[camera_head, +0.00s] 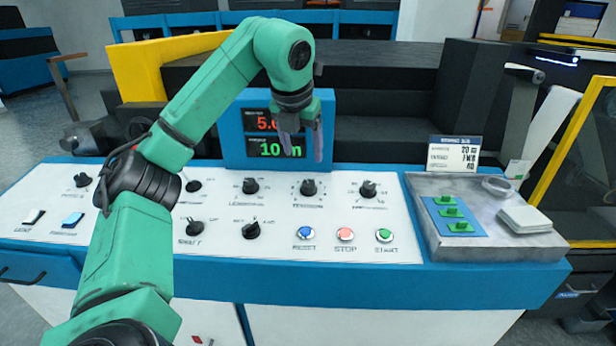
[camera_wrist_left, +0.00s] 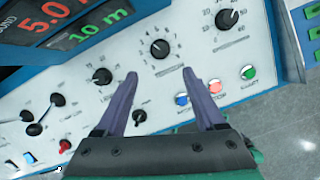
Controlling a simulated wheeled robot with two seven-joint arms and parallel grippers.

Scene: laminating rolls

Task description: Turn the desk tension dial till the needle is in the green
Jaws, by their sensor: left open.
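The tension dial (camera_head: 308,187) is a black knob with a ring of scale marks, in the back row of the white desk panel. In the left wrist view it is the black knob (camera_wrist_left: 160,47) just beyond and between my fingertips. My left gripper (camera_head: 303,155) is open and empty, pointing down above and behind the dial, apart from it. Its two purple-grey fingers (camera_wrist_left: 160,73) are spread wide in the left wrist view. I cannot make out a needle gauge or green band. My right gripper is not in view.
Other black knobs (camera_head: 250,186) (camera_head: 368,189) flank the dial. Blue, red and green push buttons (camera_head: 345,234) sit in front. A display (camera_head: 272,135) showing red and green digits stands behind. A grey tray (camera_head: 492,247) with green pieces is at right.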

